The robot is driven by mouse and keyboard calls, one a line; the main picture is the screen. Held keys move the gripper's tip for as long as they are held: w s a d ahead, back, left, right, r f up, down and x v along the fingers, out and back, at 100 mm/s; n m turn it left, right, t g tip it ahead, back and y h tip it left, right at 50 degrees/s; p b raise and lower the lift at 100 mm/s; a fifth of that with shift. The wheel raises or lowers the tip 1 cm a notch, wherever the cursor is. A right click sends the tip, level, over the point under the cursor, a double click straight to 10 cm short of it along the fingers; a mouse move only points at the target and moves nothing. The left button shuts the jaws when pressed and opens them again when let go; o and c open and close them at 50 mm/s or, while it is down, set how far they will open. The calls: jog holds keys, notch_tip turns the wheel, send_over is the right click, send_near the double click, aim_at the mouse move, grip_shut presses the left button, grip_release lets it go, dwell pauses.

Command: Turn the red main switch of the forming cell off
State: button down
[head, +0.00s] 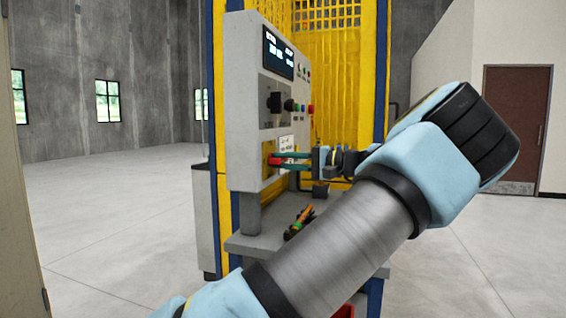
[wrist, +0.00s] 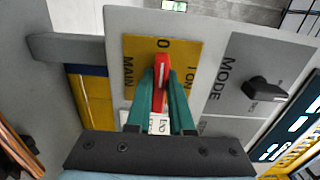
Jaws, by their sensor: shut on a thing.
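The red main switch (wrist: 159,75) sits on a yellow plate (wrist: 135,48) marked MAIN, 0 and 1 ON. Its white line points up in the wrist view, towards the 0, with 1 ON off to its right. My gripper (wrist: 160,88) has its two green fingers on either side of the red handle, shut on it. In the head view the gripper (head: 282,160) reaches the lower part of the grey control panel (head: 242,110) from the right, at the red switch (head: 275,160). The fingers hide the handle's sides and part of the plate.
A black MODE knob (wrist: 264,90) sits beside the plate, and a display (head: 278,53) is higher on the panel. A grey shelf (head: 262,243) holding an orange-and-black item (head: 299,222) lies below my gripper. Yellow fencing (head: 335,95) stands behind; the floor at left is clear.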

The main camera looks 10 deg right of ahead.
jog(key=c, duration=0.8)
grip_release()
jog(key=b+v, duration=0.1)
jog(key=v, duration=0.9)
jog(key=shift+s+d+b, duration=0.15)
jog(key=shift+d+b, duration=0.2)
jog(key=shift+d, duration=0.05)
